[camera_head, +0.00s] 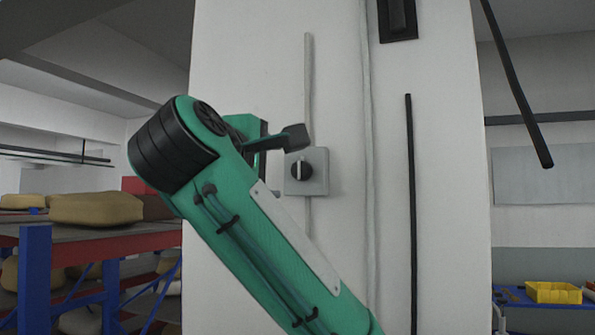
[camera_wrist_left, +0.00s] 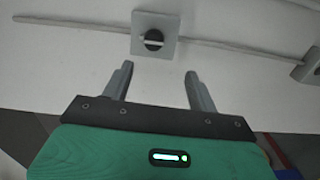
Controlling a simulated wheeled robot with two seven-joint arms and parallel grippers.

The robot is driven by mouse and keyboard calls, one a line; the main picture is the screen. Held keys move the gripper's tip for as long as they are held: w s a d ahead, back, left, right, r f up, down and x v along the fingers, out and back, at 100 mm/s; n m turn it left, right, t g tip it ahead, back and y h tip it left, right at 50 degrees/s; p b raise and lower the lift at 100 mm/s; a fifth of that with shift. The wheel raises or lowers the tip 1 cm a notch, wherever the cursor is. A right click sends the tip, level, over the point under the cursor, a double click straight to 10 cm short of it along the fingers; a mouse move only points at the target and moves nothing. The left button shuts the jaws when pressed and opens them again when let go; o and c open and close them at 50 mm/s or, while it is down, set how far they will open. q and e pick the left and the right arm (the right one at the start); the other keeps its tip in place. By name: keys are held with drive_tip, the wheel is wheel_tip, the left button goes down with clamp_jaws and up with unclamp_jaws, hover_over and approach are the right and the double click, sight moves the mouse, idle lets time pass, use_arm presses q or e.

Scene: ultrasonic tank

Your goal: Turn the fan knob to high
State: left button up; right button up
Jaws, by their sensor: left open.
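The fan knob (camera_head: 301,170) is a round black dial with a white pointer bar, on a grey square plate (camera_head: 320,178) fixed to a white pillar. In the head view its pointer stands about upright. The knob also shows in the left wrist view (camera_wrist_left: 153,40), at the top centre. My left gripper (camera_wrist_left: 157,75) is open and empty, with its two fingers apart and pointing toward the knob, short of it. In the head view the left gripper (camera_head: 296,137) is at the knob's upper left, partly hidden by my green arm. My right gripper is not in view.
A conduit (camera_head: 308,80) runs up the pillar above the knob plate. A black switch box (camera_head: 397,18) sits higher on the pillar, and a dark vertical strip (camera_head: 410,200) lies to the right. A rack with sacks (camera_head: 95,208) stands at left; a yellow bin (camera_head: 553,292) is at right.

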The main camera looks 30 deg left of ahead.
sight(299, 170)
use_arm(q)
drive_tip(key=p+x, duration=0.2)
drive_tip(key=x, duration=0.2)
drive_tip(key=r+p+x, duration=0.1)
drive_tip(key=p+x, duration=0.2)
drive_tip(key=x, duration=0.1)
drive_tip(key=p+x, duration=0.2)
drive_tip(key=x, duration=0.2)
drive_tip(key=shift+w+a+r, duration=0.1)
drive_tip(key=shift+w+r, duration=0.1)
drive_tip(key=shift+w, duration=0.15)
drive_tip(key=shift+w+f, duration=0.1)
drive_tip(key=shift+w, duration=0.15)
drive_tip(key=shift+c, duration=0.5)
